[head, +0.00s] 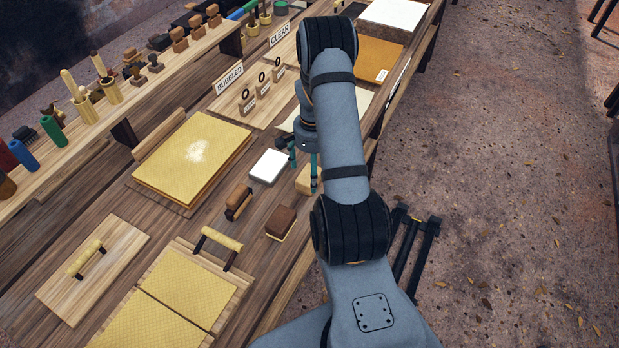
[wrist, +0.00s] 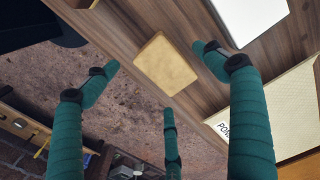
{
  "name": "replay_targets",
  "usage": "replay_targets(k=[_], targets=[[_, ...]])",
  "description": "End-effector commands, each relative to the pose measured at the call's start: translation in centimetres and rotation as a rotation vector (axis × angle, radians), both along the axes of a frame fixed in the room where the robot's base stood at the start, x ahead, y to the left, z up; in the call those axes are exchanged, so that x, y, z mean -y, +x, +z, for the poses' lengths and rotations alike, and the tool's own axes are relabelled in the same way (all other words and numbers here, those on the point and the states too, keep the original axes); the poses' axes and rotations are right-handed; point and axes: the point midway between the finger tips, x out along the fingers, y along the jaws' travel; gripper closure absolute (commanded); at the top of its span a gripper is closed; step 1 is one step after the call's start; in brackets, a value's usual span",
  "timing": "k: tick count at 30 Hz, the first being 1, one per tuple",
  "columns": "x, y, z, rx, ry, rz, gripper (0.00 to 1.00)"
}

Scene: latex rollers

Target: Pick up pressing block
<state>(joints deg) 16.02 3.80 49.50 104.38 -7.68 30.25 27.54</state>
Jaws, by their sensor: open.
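A pale yellow, tan rectangular block (head: 303,183) lies on the wooden bench near its front edge, partly hidden behind my gripper and arm in the head view. In the wrist view the tan block (wrist: 165,63) shows whole, between and beyond my spread fingers. My gripper (head: 303,171) is open and empty, with its teal fingers (wrist: 158,72) pointing down above the block. No finger clearly touches it. A brown-topped block with a pale base (head: 281,222) stands farther along the bench; no label shows which is the pressing block.
A white slab (head: 269,166) lies beside the tan block; it also shows in the wrist view (wrist: 248,16). A dark-handled brown tool (head: 238,203) and a stack of yellow sheets (head: 192,155) are to the left. Small labelled stamps (head: 262,85) stand behind. The bench edge is close.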

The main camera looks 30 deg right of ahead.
Motion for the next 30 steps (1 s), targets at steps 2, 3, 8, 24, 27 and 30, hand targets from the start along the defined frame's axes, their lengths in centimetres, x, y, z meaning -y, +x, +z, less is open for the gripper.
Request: replay_targets(k=[2, 3, 8, 24, 27, 30], targets=[[0.1, -0.2, -0.7, -0.006, 0.002, 0.001, 0.16], [0.1, -0.3, -1.2, -0.005, 0.002, 0.001, 0.16], [0.1, -0.1, -3.3, -0.003, 0.000, 0.001, 0.16], [0.1, -0.1, -4.2, 0.000, 0.000, 0.001, 0.27], [0.1, -0.1, -4.1, 0.000, 0.000, 0.001, 0.33], [0.1, -0.1, -4.1, 0.000, 0.000, 0.001, 0.38]])
